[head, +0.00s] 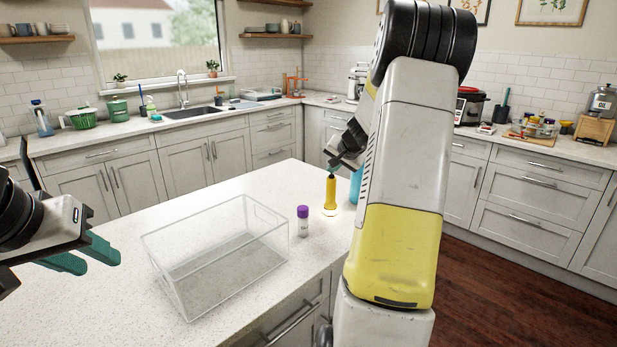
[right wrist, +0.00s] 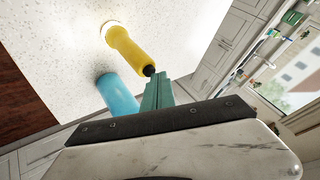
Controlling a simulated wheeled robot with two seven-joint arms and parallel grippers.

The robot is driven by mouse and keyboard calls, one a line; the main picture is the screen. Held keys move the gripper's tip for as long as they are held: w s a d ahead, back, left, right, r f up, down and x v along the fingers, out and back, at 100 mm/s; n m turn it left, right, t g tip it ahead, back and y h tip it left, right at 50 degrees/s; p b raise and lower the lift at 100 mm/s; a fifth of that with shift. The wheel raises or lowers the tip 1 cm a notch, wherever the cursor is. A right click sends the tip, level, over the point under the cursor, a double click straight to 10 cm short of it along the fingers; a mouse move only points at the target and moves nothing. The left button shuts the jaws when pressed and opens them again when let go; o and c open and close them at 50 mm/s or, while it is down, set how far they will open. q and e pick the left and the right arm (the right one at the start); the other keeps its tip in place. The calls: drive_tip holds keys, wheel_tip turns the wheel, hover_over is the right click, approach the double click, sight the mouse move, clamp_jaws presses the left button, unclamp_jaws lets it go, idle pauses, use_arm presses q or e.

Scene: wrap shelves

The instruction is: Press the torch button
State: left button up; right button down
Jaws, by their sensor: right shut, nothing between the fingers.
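The yellow torch (head: 330,194) stands upright, head down, on the white island top. A bright warm glow shows around its lower end, and also in the right wrist view, where the torch (right wrist: 128,45) has a dark button end (right wrist: 149,70). My right gripper (head: 332,172) is shut and empty, directly above the torch's top end. In the right wrist view its green fingertips (right wrist: 156,76) are at the button end, touching or very nearly so; I cannot tell which. My left gripper (head: 98,262) is open and empty at the left, with its green fingers apart.
A clear, empty plastic bin (head: 215,255) stands on the island between my arms. A purple-capped bottle (head: 303,221) stands just left of the torch. A blue cylinder (head: 356,185) stands close behind the torch, partly hidden by my right arm. The far left of the island is clear.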

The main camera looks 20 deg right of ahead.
sight(333, 179)
drive_tip(key=shift+r, duration=0.35)
wheel_tip(333, 179, up, 6)
idle(0.6)
